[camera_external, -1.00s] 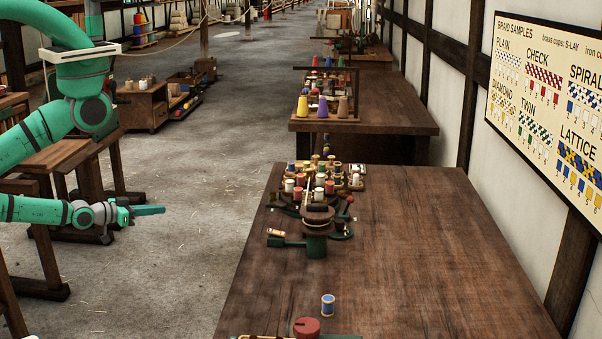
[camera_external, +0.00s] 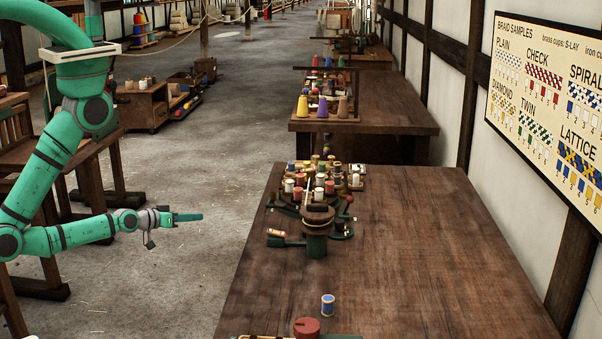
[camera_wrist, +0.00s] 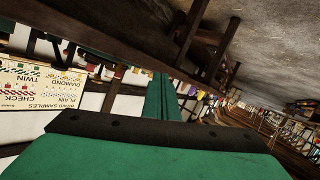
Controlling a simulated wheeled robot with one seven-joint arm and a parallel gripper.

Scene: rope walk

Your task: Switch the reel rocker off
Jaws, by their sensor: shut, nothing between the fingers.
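My gripper (camera_external: 190,217), with green fingers, is shut and empty. In the outside view it hangs over the floor gap left of the workbench, short of the bench edge. In the wrist view its closed fingers (camera_wrist: 162,97) point toward the benches, and the picture is upside down. The braiding machine (camera_external: 316,222) stands on the bench, to the right of my gripper and apart from it. A green arm (camera_external: 284,242) sticks out from its left side. I cannot make out a reel rocker for certain, or its position, in either view.
The near workbench (camera_external: 400,260) has a broad clear right side. A blue spool (camera_external: 328,305) stands near its front, behind a red knob (camera_external: 307,327) at the bottom edge. Several spools (camera_external: 320,181) crowd the machine. A sample board (camera_external: 550,110) hangs on the right wall.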

